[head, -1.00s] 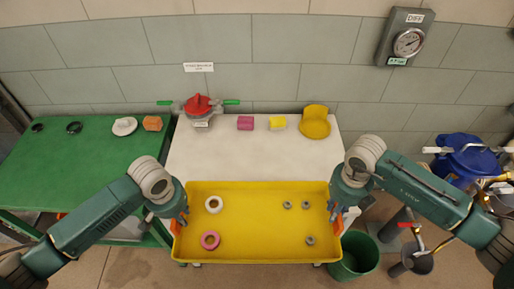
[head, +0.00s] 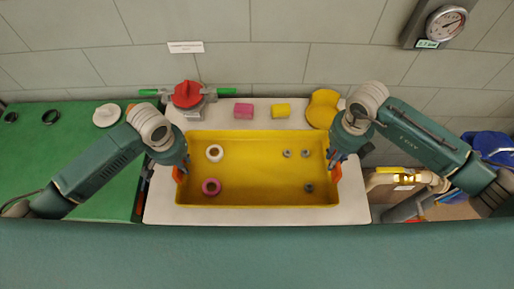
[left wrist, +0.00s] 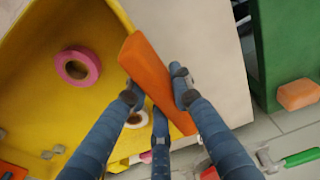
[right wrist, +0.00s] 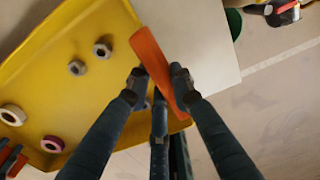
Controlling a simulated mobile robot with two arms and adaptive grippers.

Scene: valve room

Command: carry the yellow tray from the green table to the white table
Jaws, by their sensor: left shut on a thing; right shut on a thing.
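The yellow tray (head: 258,140) is over the front half of the white table (head: 354,207) in the head view and looks about level. I cannot tell whether it touches the tabletop. It holds a white ring (head: 214,153), a pink ring (head: 211,187) and three grey nuts (head: 308,188). My left gripper (head: 181,168) is shut on the left orange handle (left wrist: 148,72). My right gripper (head: 334,162) is shut on the right orange handle (right wrist: 153,62). The green table (head: 35,165) is at the left, partly behind my left arm.
Along the back of the white table are a red-topped valve (head: 187,95), a pink block (head: 244,110), a yellow block (head: 281,110) and a yellow rounded piece (head: 322,107). Pipes (head: 395,178) and a blue object (head: 488,148) are at the right. A wall gauge (head: 446,22) hangs above.

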